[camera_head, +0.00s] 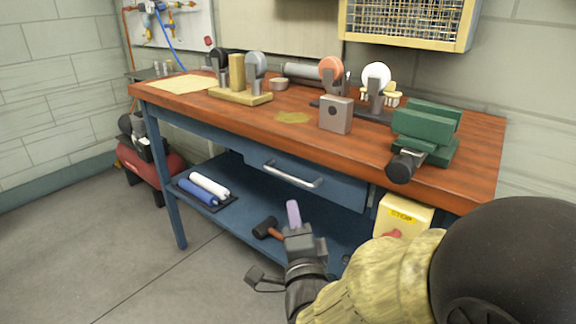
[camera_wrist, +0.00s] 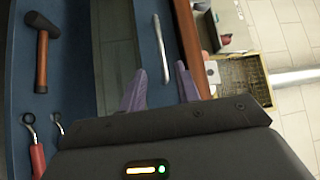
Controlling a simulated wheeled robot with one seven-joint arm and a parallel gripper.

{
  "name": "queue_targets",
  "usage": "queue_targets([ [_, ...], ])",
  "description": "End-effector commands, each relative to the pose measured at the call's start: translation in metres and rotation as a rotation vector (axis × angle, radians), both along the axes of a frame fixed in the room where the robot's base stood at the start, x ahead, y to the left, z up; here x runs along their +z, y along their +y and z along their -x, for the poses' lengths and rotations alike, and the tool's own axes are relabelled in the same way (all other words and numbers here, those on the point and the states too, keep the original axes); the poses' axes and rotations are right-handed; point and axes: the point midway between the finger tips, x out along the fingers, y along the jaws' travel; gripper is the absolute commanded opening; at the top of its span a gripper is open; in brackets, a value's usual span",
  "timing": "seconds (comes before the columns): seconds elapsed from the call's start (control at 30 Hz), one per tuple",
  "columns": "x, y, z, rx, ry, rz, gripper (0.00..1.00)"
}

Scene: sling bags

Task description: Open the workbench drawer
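The workbench (camera_head: 230,116) has a wooden top and a blue frame. Its blue drawer (camera_head: 341,188) sits under the top and looks shut. The drawer's silver bar handle (camera_head: 293,174) runs across its front. My gripper (camera_head: 293,213) is in front of and below the handle in the head view, apart from it. In the wrist view, the purple fingers of my gripper (camera_wrist: 161,86) are spread, with nothing between them. The handle (camera_wrist: 160,48) lies beyond the fingertips, in line with the gap between them.
The lower shelf holds a mallet (camera_head: 266,228), which also shows in the wrist view (camera_wrist: 41,50), and blue and white rolls (camera_head: 204,190). A yellow stop box (camera_head: 403,215) hangs right of the drawer. A green vise (camera_head: 426,132) stands on top. The floor in front is clear.

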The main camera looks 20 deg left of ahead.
Motion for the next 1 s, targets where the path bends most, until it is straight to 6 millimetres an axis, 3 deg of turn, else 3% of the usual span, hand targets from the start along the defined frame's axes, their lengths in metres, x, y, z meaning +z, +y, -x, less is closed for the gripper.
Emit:
queue_targets([
  [0.27,0.006,0.008,-0.020,0.000,0.002,0.001,0.32],
  [0.8,0.019,0.044,-0.104,0.000,0.000,0.001,0.32],
  [1.0,0.019,0.052,-0.121,0.001,0.000,-0.001,0.32],
])
